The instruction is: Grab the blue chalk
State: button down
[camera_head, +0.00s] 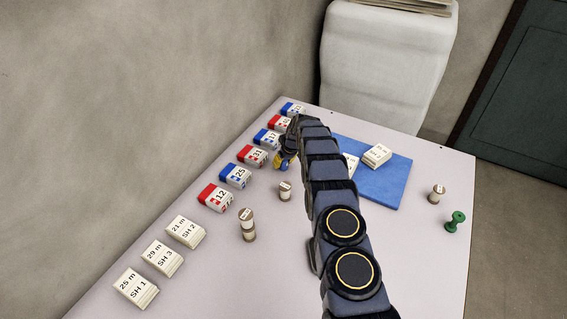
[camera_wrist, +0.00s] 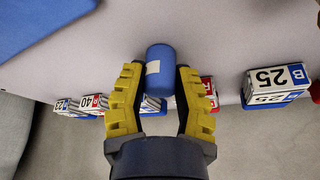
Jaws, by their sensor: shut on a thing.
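The blue chalk (camera_wrist: 161,75) is a short blue cylinder with a pale label, seen in the wrist view between the yellow fingers. My gripper (camera_wrist: 161,92) is shut on it. In the head view my gripper (camera_head: 285,163) is at the far end of my arm, beside the row of red and blue blocks, with a bit of blue at its fingers. My arm covers part of the table there. I cannot tell from these views how far the chalk is above the table.
Red and blue numbered blocks (camera_head: 235,177) line the table's left edge, with white blocks (camera_head: 162,258) nearer. Labelled spools (camera_head: 247,225) stand left of my arm. A blue mat (camera_head: 385,184) holding white blocks, another spool (camera_head: 437,194) and a green piece (camera_head: 455,221) are on the right.

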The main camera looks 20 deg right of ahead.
jog(key=shift+f, duration=0.1)
jog(key=shift+r, duration=0.45)
notch_tip(320, 180, up, 3)
jog(key=shift+f, duration=0.1)
jog(key=s+a+r, duration=0.2)
jog(key=s+r, duration=0.7)
jog(key=s, duration=0.4)
jog(key=shift+s+r, duration=0.2)
jog(key=shift+s, duration=0.2)
